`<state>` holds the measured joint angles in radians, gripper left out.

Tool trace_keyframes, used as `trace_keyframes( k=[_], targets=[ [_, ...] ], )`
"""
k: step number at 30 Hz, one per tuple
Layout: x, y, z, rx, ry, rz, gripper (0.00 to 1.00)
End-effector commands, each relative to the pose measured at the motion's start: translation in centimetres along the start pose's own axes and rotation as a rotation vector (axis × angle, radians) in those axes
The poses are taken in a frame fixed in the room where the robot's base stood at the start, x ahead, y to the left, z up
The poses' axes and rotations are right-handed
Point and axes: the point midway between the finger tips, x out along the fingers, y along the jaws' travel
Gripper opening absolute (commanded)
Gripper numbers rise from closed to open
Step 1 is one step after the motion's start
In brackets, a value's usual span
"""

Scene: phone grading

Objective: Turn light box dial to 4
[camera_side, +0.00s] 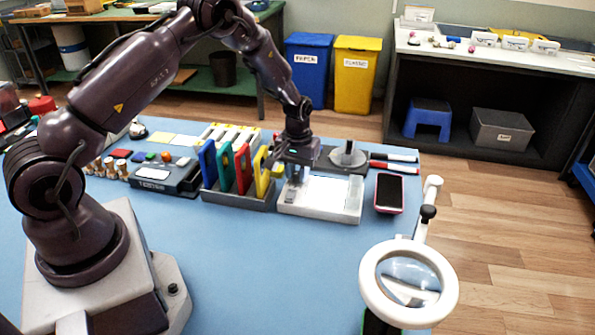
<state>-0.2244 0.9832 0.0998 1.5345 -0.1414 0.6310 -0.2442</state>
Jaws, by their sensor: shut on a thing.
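The light box (322,211) is a low white box with a bright top panel, on the blue table right of the middle. My gripper (295,179) points down at the left end of the light box. Its jaws are shut on a small part there, which appears to be the light box dial. The dial is mostly hidden by the fingers, and its number marks are too small to read.
A rack (239,197) of blue, green, red and yellow upright pieces stands close to the left of my gripper. A phone (389,193) lies to the right. A ring magnifier (408,283) stands at the front right. The front middle of the table (270,270) is clear.

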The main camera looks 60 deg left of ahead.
Motion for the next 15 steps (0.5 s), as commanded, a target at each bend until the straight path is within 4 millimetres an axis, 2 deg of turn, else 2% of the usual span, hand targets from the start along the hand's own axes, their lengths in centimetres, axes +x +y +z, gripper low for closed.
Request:
trace_keyframes(
  k=[1, 2, 3, 5, 15],
  targets=[
    [-0.08, -0.01, -0.03, 0.002, 0.0, -0.001, 0.01],
    [-0.08, -0.01, -0.03, 0.002, 0.0, 0.0, 0.29],
    [-0.07, -0.01, -0.02, 0.001, 0.0, -0.001, 0.38],
    [-0.06, 0.0, -0.02, 0.001, 0.0, 0.0, 0.5],
    [-0.45, 0.02, -0.04, 0.0, 0.001, 0.0, 0.5]
  ],
)
